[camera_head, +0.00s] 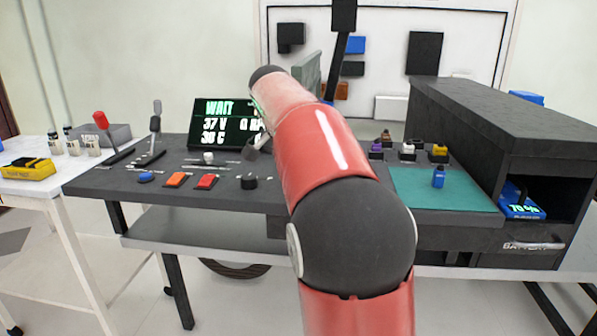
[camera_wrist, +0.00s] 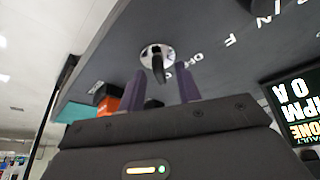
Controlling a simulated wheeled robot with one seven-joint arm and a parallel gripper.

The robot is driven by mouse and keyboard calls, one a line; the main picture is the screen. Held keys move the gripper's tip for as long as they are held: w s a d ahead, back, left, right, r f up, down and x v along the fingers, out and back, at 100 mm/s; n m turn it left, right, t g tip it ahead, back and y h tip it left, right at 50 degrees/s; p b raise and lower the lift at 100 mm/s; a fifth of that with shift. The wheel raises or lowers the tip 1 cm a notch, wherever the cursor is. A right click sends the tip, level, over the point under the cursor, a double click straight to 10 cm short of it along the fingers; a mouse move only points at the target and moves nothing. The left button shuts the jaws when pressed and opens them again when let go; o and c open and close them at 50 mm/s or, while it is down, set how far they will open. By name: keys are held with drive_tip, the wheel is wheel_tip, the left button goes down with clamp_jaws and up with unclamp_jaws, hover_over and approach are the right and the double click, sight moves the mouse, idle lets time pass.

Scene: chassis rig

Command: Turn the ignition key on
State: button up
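The ignition key (camera_wrist: 157,68) has a dark grip and sits in a round metal lock (camera_wrist: 150,52) on the dark panel in the wrist view. White letters are printed beside it, partly hidden. My gripper (camera_wrist: 160,85) is open, its two purple fingers on either side of the key. Gaps show between the key and both fingers, and I see no clear contact. In the head view my red arm covers the key and most of the gripper.
The dark console (camera_head: 110,182) carries a red-handled lever (camera_head: 101,120), a grey lever (camera_head: 156,115), orange (camera_head: 176,180) and red (camera_head: 206,181) switches, and a black knob (camera_head: 249,182). Right are a teal mat (camera_head: 465,198) with a blue item (camera_head: 438,176) and a dark cabinet (camera_head: 520,130).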

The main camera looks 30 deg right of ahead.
drive_tip(key=v, duration=0.7)
drive_tip(key=shift+a+r, duration=0.15)
drive_tip(key=shift+r, duration=0.25)
drive_tip(key=shift+s, duration=0.15)
drive_tip(key=s+a+f+n+t+y, duration=0.1)
drive_tip(key=s+a+f+n+y, duration=0.1)
drive_tip(key=s+a+f+n, duration=0.4)
drive_tip(key=s+a+f+n+t+y, duration=0.2)
drive_tip(key=s+a+f+n, duration=0.4)
drive_tip(key=s+f, duration=0.9)
drive_tip(key=s+n, duration=0.1)
drive_tip(key=s, duration=0.3)
drive_tip(key=shift+f+t, duration=0.15)
drive_tip(key=shift+t, duration=0.15)
